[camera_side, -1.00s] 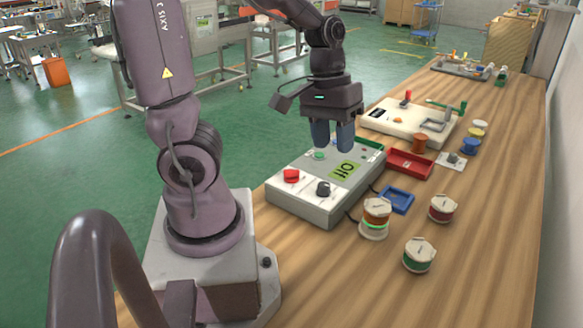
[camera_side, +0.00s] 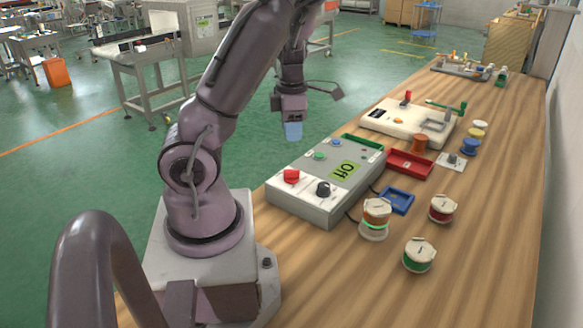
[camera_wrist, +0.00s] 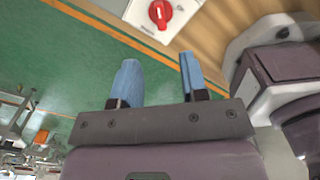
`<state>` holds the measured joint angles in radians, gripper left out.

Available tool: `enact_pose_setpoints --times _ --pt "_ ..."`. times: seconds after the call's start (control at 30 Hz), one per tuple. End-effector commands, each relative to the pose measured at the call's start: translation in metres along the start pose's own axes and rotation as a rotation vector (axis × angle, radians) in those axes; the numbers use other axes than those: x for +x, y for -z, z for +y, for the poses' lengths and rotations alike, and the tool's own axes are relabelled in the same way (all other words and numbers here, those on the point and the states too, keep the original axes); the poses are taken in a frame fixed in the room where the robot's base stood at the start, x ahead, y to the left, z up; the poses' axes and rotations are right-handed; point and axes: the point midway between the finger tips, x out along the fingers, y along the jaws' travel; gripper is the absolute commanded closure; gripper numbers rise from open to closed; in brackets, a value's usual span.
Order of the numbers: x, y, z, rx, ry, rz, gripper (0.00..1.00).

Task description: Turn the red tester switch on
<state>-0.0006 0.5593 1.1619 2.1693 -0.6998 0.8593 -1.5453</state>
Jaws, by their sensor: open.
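The red tester switch (camera_side: 291,175) is a red rotary knob on the white front part of the grey tester box (camera_side: 310,208). The box's yellow-green display (camera_side: 344,170) reads "Off". In the wrist view the red knob (camera_wrist: 160,12) shows at the top, on its white panel. My gripper (camera_side: 293,132) has blue fingers and hangs beyond the box's far left edge, over the floor side, apart from the switch. In the wrist view its blue fingers (camera_wrist: 158,80) are spread with nothing between them.
A black knob (camera_side: 323,188) sits right of the red one on the box. A green button (camera_side: 320,156) is behind. Red and blue trays (camera_side: 396,200) and several spools (camera_side: 420,255) stand to the right. A white device (camera_side: 385,125) stands behind the box.

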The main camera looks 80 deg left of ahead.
Motion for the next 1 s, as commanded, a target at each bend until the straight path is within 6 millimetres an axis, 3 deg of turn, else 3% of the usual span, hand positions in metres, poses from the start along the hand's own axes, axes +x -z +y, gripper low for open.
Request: enact_pose_setpoints --times 0.3,0.5,0.7,0.97,1.0 --pt "0.067 0.003 0.000 -0.001 0.004 0.007 0.60" --pt "0.098 0.002 0.000 0.002 0.003 0.005 0.60" --pt "0.111 0.001 -0.001 0.003 0.002 0.003 0.60" --pt "0.112 0.001 -0.001 0.004 0.001 0.002 0.60" --pt "0.111 0.001 -0.001 0.004 0.001 0.002 0.66"
